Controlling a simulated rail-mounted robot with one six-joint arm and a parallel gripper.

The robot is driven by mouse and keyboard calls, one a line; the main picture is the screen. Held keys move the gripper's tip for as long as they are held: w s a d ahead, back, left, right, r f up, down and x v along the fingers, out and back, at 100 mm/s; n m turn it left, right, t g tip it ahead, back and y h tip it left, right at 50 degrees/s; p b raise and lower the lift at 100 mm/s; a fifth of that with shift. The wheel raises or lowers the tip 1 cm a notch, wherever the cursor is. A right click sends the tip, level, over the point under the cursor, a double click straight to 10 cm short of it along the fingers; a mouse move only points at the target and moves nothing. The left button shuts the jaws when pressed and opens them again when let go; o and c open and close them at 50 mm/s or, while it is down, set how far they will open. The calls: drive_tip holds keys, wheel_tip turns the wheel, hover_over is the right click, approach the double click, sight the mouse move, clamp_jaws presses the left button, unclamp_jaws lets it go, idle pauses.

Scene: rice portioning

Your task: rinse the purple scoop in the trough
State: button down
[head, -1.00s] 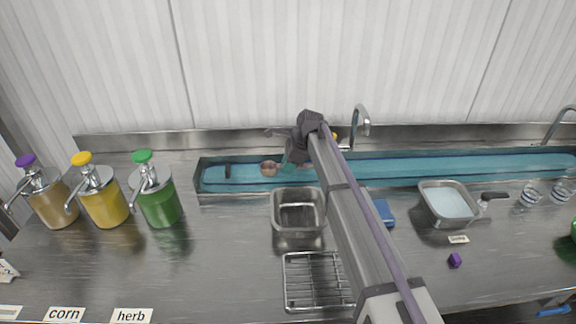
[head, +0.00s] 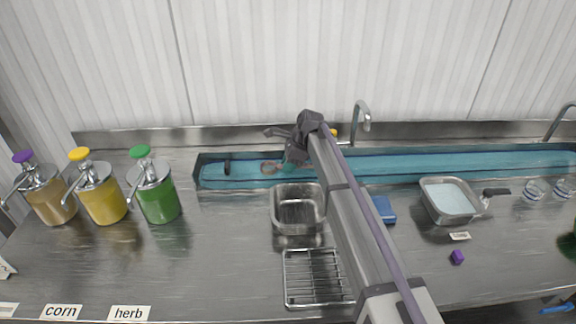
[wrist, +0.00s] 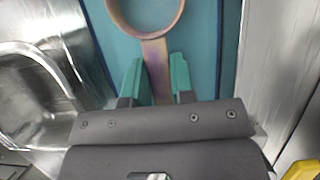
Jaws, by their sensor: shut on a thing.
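The scoop is in my gripper, its round bowl (head: 269,169) over or in the blue-green water at the left part of the trough (head: 225,178). In the wrist view the scoop (wrist: 156,56) shows a pinkish-brown ring-shaped rim and a flat handle. The bowl's inside has the same blue-green colour as the water, and I cannot tell how deep it sits. My gripper (wrist: 158,80) is shut on the handle between its green fingertips. In the head view the gripper (head: 287,163) is above the trough, partly hidden by my wrist.
A steel pan (head: 298,228) and a wire rack (head: 314,290) stand in front of the trough. A tap (head: 361,115) rises behind it. Dispensers (head: 101,196) stand at left. A tray (head: 449,215), a blue block (head: 384,210) and a purple cube (head: 457,257) are at right.

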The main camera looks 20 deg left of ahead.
sight(280, 166)
drive_tip(key=shift+f+b, duration=0.45)
drive_tip(key=shift+f, duration=0.05)
drive_tip(key=shift+r, duration=0.1)
drive_tip(key=shift+s+a, duration=0.3)
drive_tip(key=shift+a, duration=0.4)
drive_tip(key=shift+s+a, duration=0.25)
drive_tip(key=shift+a, duration=0.45)
drive_tip(key=shift+w+d, duration=0.3)
drive_tip(key=shift+d, duration=0.4)
drive_tip(key=shift+w+d, duration=0.3)
drive_tip(key=shift+d, duration=0.4)
